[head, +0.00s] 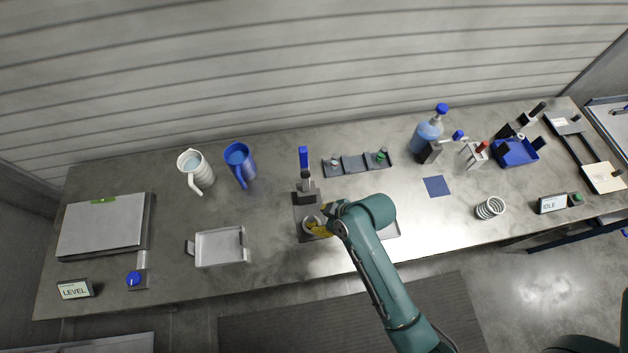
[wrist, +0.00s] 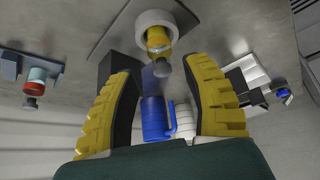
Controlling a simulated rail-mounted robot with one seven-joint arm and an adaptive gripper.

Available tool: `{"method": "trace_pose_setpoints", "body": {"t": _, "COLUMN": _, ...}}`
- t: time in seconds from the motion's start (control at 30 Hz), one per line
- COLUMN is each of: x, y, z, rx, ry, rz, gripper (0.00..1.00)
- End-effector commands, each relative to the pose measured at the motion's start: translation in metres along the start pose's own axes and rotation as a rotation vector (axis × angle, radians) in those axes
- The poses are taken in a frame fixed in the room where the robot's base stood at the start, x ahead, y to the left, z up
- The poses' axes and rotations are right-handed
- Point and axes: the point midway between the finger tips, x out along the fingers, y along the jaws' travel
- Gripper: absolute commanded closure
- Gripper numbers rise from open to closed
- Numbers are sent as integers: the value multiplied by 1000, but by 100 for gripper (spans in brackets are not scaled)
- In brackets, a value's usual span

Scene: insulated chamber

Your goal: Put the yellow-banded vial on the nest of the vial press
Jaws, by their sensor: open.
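The yellow-banded vial (wrist: 158,38) stands in the pale ring nest (wrist: 141,22) of the vial press, its grey top towards me in the wrist view. My gripper (wrist: 158,66) is open, its yellow fingers apart on either side of the vial's top, with visible gaps. In the head view the press (head: 304,190) has a blue-handled lever and a dark base, and its nest (head: 310,223) shows at the front. My gripper (head: 321,229) is just right of the nest there. The vial is hard to make out in the head view.
A grey rack (head: 357,164) with a green-banded vial (head: 381,155) stands behind and right of the press. A shallow tray (head: 220,247) lies to the left. A blue jug (head: 240,163) and a white jug (head: 196,172) stand behind it. My forearm hides part of another tray.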

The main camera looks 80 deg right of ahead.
Motion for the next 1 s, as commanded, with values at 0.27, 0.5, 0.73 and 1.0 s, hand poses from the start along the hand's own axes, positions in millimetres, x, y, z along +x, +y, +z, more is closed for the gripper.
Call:
{"method": "trace_pose_setpoints", "body": {"t": 0.27, "x": -50, "y": 1, "z": 0, "rx": 1, "ry": 0, "rz": 2, "gripper": 51}}
{"method": "trace_pose_setpoints", "body": {"t": 0.5, "x": -55, "y": 0, "z": 0, "rx": 0, "ry": -1, "rz": 0, "gripper": 51}}
{"method": "trace_pose_setpoints", "body": {"t": 0.73, "x": -64, "y": 4, "z": -50, "rx": -51, "ry": 78, "rz": 50, "gripper": 51}}
{"method": "trace_pose_setpoints", "body": {"t": 1.0, "x": -170, "y": -77, "z": -297, "rx": -189, "ry": 640, "rz": 140, "gripper": 51}}
